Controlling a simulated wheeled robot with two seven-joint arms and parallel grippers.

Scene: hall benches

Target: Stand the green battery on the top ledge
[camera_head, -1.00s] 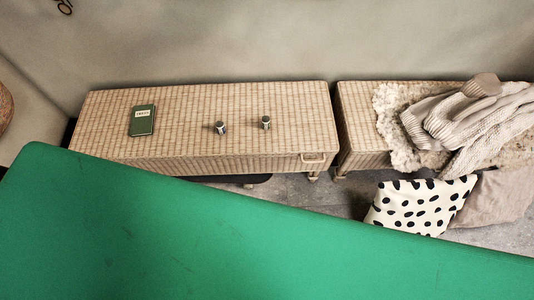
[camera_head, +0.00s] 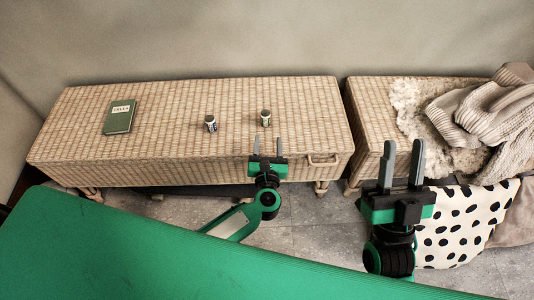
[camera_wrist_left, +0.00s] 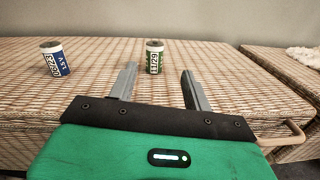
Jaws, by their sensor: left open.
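The green battery (camera_head: 265,117) stands upright on the wicker bench top (camera_head: 165,145). In the left wrist view the green battery (camera_wrist_left: 154,57) has a white printed band and shows beyond and between the two fingers. My left gripper (camera_head: 267,146) is open and empty at the bench's front edge, with the battery a little way past its fingertips; it also shows in the left wrist view (camera_wrist_left: 158,80). My right gripper (camera_head: 403,162) has its fingers apart and empty, right of the bench, before the second one. I cannot tell which surface is the top ledge.
A second battery, blue and white (camera_wrist_left: 55,58), stands left of the green one; it also shows in the head view (camera_head: 211,123). A green book (camera_head: 120,117) lies further left. A second bench (camera_head: 365,120) carries a fleece and knitted cloth (camera_head: 490,110). A spotted cushion (camera_head: 455,240) is below.

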